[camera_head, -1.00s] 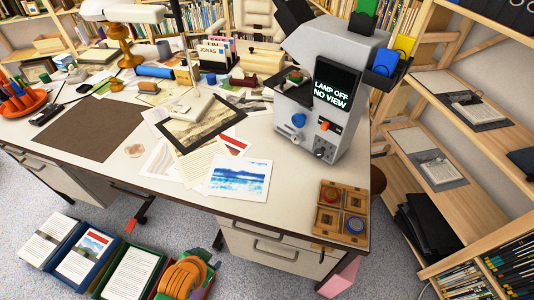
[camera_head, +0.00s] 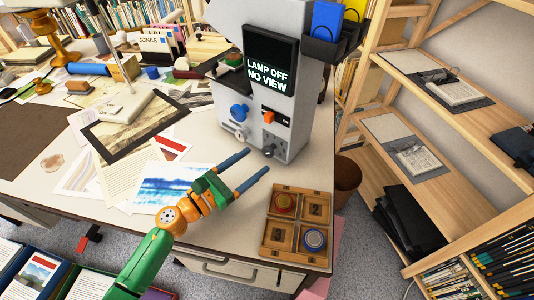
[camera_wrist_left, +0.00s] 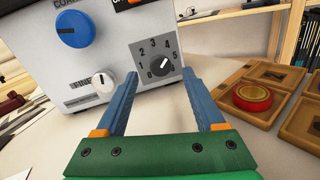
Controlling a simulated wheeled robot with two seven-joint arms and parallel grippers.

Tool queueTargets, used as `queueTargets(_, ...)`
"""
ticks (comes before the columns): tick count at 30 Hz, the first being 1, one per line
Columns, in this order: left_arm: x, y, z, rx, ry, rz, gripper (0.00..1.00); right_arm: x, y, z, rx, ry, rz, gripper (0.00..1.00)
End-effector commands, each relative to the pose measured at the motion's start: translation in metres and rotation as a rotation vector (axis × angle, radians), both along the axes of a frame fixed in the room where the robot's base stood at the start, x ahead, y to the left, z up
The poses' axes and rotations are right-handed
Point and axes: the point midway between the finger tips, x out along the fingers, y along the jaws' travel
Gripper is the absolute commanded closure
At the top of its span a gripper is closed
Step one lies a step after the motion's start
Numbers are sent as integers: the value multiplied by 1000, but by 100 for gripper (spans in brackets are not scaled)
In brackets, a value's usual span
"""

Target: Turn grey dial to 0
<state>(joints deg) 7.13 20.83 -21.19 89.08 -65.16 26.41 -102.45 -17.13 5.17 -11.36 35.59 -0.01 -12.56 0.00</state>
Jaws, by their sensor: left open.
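The grey dial (camera_wrist_left: 161,66) is a dark round knob with a white pointer line, low on the front of a light grey machine (camera_wrist_left: 205,45). In the head view the dial (camera_head: 270,149) is small, at the machine's lower right. My left gripper (camera_head: 257,161) is open and empty in front of the machine. In the left wrist view its two blue fingers (camera_wrist_left: 158,82) point at the panel, either side of the dial and apart from it. My right gripper is out of view.
A blue knob (camera_wrist_left: 75,28) and a white FINE knob (camera_wrist_left: 103,81) sit left of the dial. An orange switch (camera_head: 268,117) is above it. The screen (camera_head: 269,64) reads LAMP OFF NO VIEW. A wooden compartment box (camera_head: 298,200) with round tins stands right of my gripper.

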Motion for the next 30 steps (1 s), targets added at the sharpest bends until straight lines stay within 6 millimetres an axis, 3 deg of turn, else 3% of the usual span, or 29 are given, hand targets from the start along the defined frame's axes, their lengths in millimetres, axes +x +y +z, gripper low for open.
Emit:
queueTargets(6, 23, -24, 2, -4, 1, 1, 29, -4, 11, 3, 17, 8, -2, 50)
queueTargets(14, 25, -26, 1, -4, 2, 1, 29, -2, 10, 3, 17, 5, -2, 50)
queueTargets(22, 24, -25, 1, -4, 3, 2, 100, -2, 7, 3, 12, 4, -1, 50)
queueTargets(30, 24, -25, 0, -23, 16, 1, 100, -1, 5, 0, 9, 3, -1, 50)
